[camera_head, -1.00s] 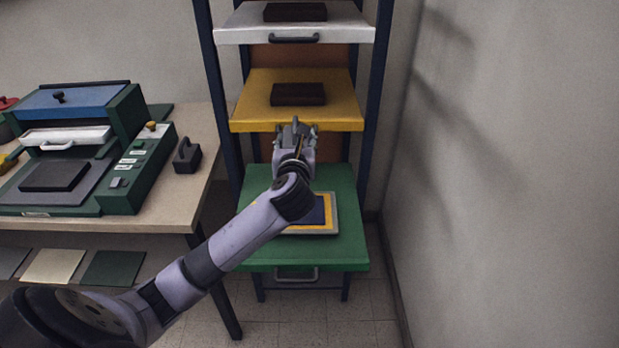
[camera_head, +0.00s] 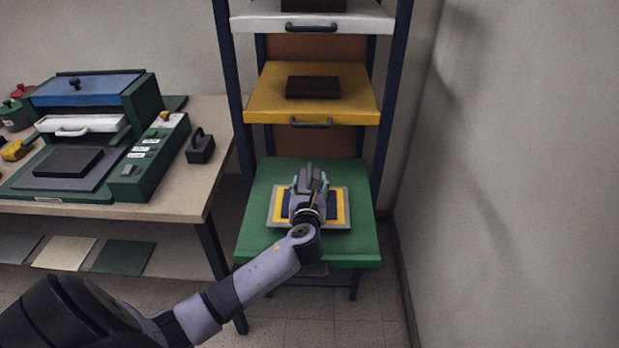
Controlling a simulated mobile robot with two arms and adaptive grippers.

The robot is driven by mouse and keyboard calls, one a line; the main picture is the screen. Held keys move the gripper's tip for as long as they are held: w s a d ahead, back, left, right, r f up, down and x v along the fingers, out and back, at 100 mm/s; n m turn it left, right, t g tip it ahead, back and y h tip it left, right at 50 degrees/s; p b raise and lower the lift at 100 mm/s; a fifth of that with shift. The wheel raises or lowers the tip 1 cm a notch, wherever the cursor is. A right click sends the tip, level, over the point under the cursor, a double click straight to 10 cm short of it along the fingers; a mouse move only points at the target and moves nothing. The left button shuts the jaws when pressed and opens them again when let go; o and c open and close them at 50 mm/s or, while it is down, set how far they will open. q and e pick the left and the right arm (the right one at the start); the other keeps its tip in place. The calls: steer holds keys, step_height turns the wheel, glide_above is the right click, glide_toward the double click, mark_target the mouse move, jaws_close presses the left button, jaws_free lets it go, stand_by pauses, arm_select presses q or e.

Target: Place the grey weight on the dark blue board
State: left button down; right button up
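The dark blue board (camera_head: 331,205) lies inside a yellow border on a grey plate, on the green shelf (camera_head: 257,240). My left gripper (camera_head: 309,182) is over the board and covers its middle. A grey shape shows at the fingers; I cannot tell whether it is the grey weight or only the fingers, nor whether it touches the board. A dark grey weight with a handle (camera_head: 201,151) stands on the bench at the left. My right gripper is not in view.
A yellow shelf (camera_head: 262,106) with a dark block (camera_head: 313,88) is above the green one, with a white shelf (camera_head: 262,20) higher. A green press (camera_head: 125,187) stands on the bench (camera_head: 180,202). A bare wall is at the right.

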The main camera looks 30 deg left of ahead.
arm_select(q)
steer(key=shift+w+f, duration=0.1)
steer(key=shift+f, duration=1.2)
steer(key=c, duration=1.2)
jaws_free()
steer(key=shift+f+b, duration=0.3)
steer(key=shift+f, duration=0.05)
steer(key=o, duration=0.4)
steer(key=shift+s+r, duration=0.1)
steer(key=shift+s, duration=0.1)
steer(key=shift+o, duration=0.4)
